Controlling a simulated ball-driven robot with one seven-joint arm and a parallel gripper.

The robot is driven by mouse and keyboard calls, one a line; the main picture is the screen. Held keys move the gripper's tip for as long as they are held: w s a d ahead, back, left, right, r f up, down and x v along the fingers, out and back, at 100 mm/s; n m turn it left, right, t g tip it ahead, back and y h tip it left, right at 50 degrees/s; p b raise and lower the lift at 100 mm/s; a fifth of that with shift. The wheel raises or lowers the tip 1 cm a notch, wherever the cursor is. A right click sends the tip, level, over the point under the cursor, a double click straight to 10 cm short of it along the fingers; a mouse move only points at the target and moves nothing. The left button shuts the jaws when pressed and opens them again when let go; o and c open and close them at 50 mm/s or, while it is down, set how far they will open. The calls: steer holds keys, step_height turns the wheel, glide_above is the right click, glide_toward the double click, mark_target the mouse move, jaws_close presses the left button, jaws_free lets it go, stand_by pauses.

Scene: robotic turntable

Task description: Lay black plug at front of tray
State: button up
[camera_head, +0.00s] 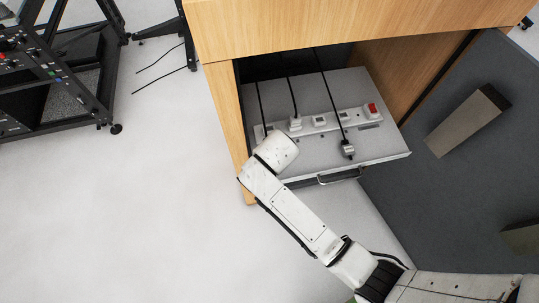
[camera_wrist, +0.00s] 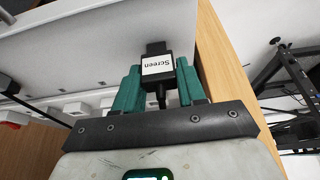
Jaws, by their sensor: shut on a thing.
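The black plug (camera_wrist: 155,48) carries a white label reading "Screen". My gripper (camera_wrist: 158,68) has green fingers shut on either side of it in the wrist view. The plug's cord runs back between the fingers. The grey tray (camera_head: 357,90) is pulled out of the wooden cabinet, and its surface (camera_wrist: 80,45) lies behind the plug in the wrist view. I cannot tell whether the plug touches it. In the head view my wrist is over the tray's left front corner and hides the fingers and plug.
A white power strip (camera_head: 333,121) with a red switch (camera_head: 371,108) lies across the tray. A grey plug (camera_head: 348,150) on a black cable rests near the front edge, right of my wrist. The handle (camera_head: 340,176) is on the tray front. The wooden cabinet side (camera_head: 228,125) stands close left.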

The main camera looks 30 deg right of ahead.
steer(key=shift+f, duration=0.1)
steer(key=o, duration=1.1)
steer(key=shift+c, duration=0.2)
steer(key=p+v, duration=0.1)
steer(key=v, duration=1.1)
steer(key=shift+p, duration=0.35)
steer(key=s+d+f+n+g, duration=0.1)
steer(key=s+d, duration=0.2)
steer(key=s, duration=0.3)
steer(key=s+d+n+g, duration=0.1)
steer(key=s+d, duration=0.2)
steer(key=s, duration=0.3)
steer(key=s+d+f+n+g+y, duration=0.1)
steer(key=s+d, duration=0.3)
steer(key=s, duration=0.3)
steer(key=shift+f, duration=0.3)
